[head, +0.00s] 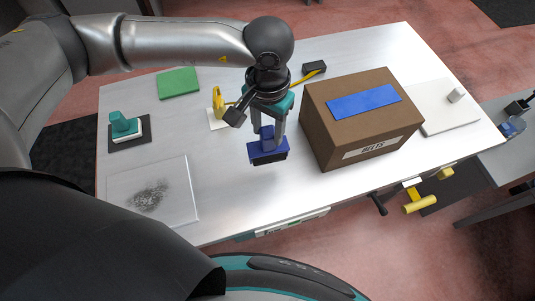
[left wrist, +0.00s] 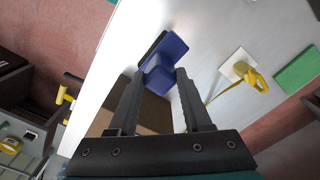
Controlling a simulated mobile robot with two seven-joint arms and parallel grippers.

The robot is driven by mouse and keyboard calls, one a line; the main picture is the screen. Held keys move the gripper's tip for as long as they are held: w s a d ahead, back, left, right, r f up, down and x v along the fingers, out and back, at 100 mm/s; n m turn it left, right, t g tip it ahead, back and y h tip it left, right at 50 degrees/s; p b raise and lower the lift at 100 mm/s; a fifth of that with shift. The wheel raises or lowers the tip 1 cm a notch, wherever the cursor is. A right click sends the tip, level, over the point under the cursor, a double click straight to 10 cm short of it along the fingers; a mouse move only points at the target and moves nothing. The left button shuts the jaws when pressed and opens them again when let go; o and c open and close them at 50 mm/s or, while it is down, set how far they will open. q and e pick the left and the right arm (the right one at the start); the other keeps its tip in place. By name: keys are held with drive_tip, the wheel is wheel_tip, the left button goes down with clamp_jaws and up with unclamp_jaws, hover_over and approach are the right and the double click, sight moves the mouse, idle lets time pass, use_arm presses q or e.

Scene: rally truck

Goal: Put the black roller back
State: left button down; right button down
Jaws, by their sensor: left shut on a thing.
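My left gripper (head: 268,126) points down over the middle of the metal table and is shut on a blue block-shaped tool (head: 266,149) with a black underside. The tool hangs just left of the cardboard box; I cannot tell whether it touches the tabletop. In the left wrist view the blue tool (left wrist: 166,62) sits between the fingertips (left wrist: 160,84). A small black cylindrical piece (head: 377,203), perhaps the black roller, sticks out from the table's front edge. My right gripper is not in view.
The cardboard box (head: 335,122) with a blue pad stands close right. A yellow roller (head: 418,204) hangs at the front edge. A teal-handled tool (head: 124,127), clear sheet (head: 152,193), green pad (head: 178,83) and yellow-handled tool (head: 217,105) lie left. The front-middle tabletop is clear.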

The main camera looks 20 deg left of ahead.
sight(268, 156)
use_arm(q)
wheel_tip(268, 156, down, 11)
drive_tip(key=shift+r, duration=0.2)
drive_tip(key=shift+f, duration=0.4)
drive_tip(key=shift+s+f, duration=0.15)
drive_tip(key=shift+s, duration=0.05)
drive_tip(key=c, duration=0.8)
unclamp_jaws()
drive_tip(key=shift+a+f, duration=0.1)
drive_tip(key=shift+c, duration=0.2)
drive_tip(key=o, duration=0.3)
drive_tip(key=shift+w, duration=0.15)
drive_tip(key=shift+o, duration=1)
drive_tip(key=r, duration=0.5)
drive_tip(key=r+b, duration=0.1)
drive_tip(key=r, duration=0.4)
drive_tip(key=r+b, duration=0.1)
drive_tip(key=r, duration=0.4)
drive_tip(key=shift+d+r, duration=0.1)
drive_tip(key=shift+d, duration=0.3)
